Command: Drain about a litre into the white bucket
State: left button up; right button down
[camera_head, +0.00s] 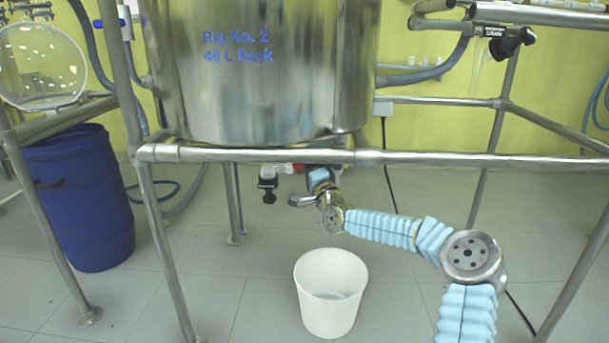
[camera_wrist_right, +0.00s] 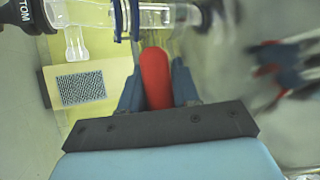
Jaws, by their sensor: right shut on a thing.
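The white bucket (camera_head: 331,272) stands upright on the floor below the steel vessel (camera_head: 262,95). A greyish patch shows at its bottom; I cannot tell if it is liquid. My right gripper (camera_head: 318,176) is under the vessel, above the bucket. In the right wrist view my right gripper (camera_wrist_right: 158,70) is shut on a red handle (camera_wrist_right: 155,85) below a clear glass pipe (camera_wrist_right: 95,18). A short glass spout (camera_wrist_right: 76,42) branches off the pipe. In the head view the handle is mostly hidden. My left gripper is not in view.
A steel frame rail (camera_head: 450,159) crosses in front of the vessel, above my right arm. A black-knobbed fitting (camera_head: 268,188) hangs left of my gripper. A blue drum (camera_head: 75,200) stands at left. A patterned card (camera_wrist_right: 82,88) is beside the gripper.

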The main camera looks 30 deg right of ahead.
jog(key=shift+r+m, duration=0.15)
jog(key=shift+m, duration=0.25)
jog(key=shift+d, duration=0.1)
jog(key=c, duration=0.9)
grip_release()
jog(key=shift+s, duration=0.15)
jog(key=v, duration=1.3)
jog(key=shift+s+f, duration=0.2)
